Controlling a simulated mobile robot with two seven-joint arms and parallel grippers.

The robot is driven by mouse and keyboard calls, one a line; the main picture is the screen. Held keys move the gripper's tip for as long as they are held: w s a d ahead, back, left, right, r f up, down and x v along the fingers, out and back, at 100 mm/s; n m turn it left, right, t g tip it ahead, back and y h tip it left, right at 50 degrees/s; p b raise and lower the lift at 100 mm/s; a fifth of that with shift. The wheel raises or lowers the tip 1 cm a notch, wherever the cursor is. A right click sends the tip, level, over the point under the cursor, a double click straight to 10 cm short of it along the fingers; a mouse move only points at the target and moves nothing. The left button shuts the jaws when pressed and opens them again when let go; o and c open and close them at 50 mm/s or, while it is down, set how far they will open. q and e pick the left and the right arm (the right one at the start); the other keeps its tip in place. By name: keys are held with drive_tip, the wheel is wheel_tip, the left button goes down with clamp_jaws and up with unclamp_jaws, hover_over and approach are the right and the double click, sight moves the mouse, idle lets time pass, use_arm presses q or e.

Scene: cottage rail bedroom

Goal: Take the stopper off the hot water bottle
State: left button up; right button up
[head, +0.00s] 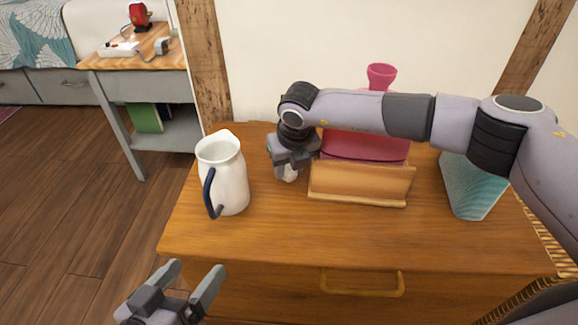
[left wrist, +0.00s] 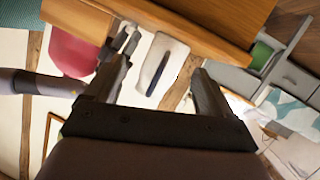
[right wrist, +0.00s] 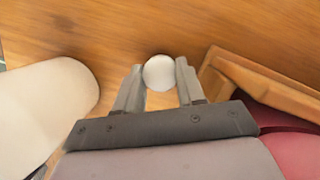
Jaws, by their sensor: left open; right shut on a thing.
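The hot water bottle (head: 365,147) is pinkish red and rests in a wooden stand (head: 360,184) on the dresser. Its flared neck (head: 381,76) rises above my right arm and looks open, with no stopper seen in it. My right gripper (head: 287,174) is shut on a small white round stopper (right wrist: 159,73), low over the dresser top between the jug and the stand. In the head view the stopper (head: 290,173) is partly hidden by the fingers. My left gripper (head: 196,283) is open and empty in front of the dresser. My right arm hides part of the bottle.
A white jug (head: 226,170) with a dark blue handle stands left of my right gripper. A teal box (head: 468,186) stands at the right of the dresser (head: 270,240). The front middle of the top is clear. A side table (head: 155,59) is at the back left.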

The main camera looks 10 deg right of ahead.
drive_tip(key=shift+f, duration=0.2)
drive_tip(key=o, duration=0.9)
drive_tip(key=shift+r, duration=0.1)
